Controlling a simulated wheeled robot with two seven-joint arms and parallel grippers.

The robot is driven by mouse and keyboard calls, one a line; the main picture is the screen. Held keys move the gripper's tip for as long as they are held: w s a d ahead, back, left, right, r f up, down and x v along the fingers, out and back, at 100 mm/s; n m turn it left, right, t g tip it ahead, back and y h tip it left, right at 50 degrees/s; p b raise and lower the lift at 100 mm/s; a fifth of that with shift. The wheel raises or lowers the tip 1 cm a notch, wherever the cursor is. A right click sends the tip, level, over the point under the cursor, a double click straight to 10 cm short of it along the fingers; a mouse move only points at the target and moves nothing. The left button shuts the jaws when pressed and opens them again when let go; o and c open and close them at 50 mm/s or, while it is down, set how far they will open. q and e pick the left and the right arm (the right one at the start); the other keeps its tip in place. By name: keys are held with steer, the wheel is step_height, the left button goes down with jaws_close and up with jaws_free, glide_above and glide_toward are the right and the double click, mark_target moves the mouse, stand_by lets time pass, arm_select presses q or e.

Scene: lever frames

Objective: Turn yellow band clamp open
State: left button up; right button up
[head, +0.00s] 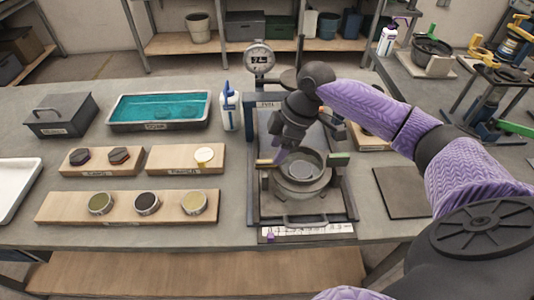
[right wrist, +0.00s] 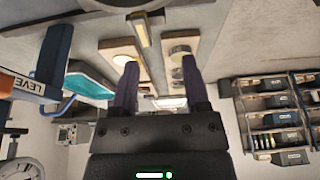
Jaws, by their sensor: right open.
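The band clamp sits around a round metal pot (head: 300,178) in the frame in the middle of the bench. My right gripper (head: 278,157) reaches down over the pot's left rim, close to the yellow handle. Its purple fingers are apart with nothing between them, as the right wrist view also shows (right wrist: 158,62). Contact cannot be told. My left gripper is out of view.
A dial gauge (head: 260,59) stands behind the frame, and a white bottle (head: 229,108) to its left. A teal-filled tray (head: 158,109) and wooden boards (head: 120,207) with round pieces lie left. A dark flat plate (head: 403,191) lies right.

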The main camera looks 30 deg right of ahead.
mark_target(266, 161)
steer(key=shift+t, duration=0.3)
steer(key=w+f, duration=0.1)
steer(key=f, duration=0.1)
steer(key=w+f+b, duration=0.1)
steer(key=f, duration=0.1)
steer(key=w+a+f+b, duration=0.1)
steer(key=f, duration=0.1)
steer(key=shift+f, duration=0.15)
jaws_close()
